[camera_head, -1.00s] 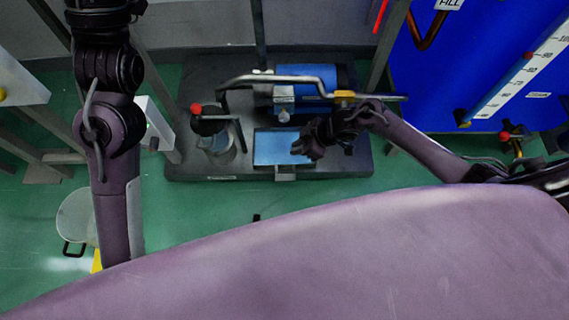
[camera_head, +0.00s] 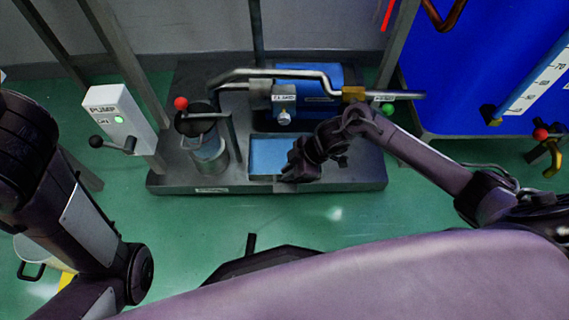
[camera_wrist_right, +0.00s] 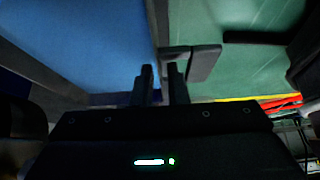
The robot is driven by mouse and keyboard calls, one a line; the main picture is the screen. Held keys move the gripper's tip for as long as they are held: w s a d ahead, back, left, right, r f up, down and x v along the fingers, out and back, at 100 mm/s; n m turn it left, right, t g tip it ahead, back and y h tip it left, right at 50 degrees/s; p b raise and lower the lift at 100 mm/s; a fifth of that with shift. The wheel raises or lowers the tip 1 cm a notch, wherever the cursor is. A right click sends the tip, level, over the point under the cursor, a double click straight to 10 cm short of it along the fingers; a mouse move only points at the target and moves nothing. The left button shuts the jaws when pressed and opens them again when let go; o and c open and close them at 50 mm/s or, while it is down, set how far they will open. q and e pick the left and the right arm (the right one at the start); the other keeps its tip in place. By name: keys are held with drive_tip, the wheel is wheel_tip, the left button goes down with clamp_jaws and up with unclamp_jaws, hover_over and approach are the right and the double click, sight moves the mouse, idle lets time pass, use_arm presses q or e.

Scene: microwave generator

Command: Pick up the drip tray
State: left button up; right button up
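The drip tray (camera_head: 270,155) is a shallow tray with a blue inside, set in the front of the dark base; a small grey tab shows at its front edge. In the right wrist view the blue inside (camera_wrist_right: 80,40) fills the left side, and a grey tab (camera_wrist_right: 204,62) sticks out from its rim. My right gripper (camera_head: 289,172) is low at the tray's front right. Its two fingers (camera_wrist_right: 161,75) are close together with a narrow gap in line with the rim; whether they grip it is unclear. A dark part, probably my left gripper (camera_head: 250,244), shows at bottom centre, mostly hidden.
A glass vessel with a red knob (camera_head: 181,103) stands left of the tray. A bent metal pipe (camera_head: 270,74) and a blue cylinder (camera_head: 318,77) are behind it. A white pump box (camera_head: 118,118) is on the left, a large blue tank (camera_head: 490,70) on the right.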

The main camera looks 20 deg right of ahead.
drive_tip(key=shift+b+x, duration=0.35)
drive_tip(key=shift+x, duration=0.6)
clamp_jaws()
idle(0.3)
drive_tip(key=shift+r, duration=0.15)
idle(0.6)
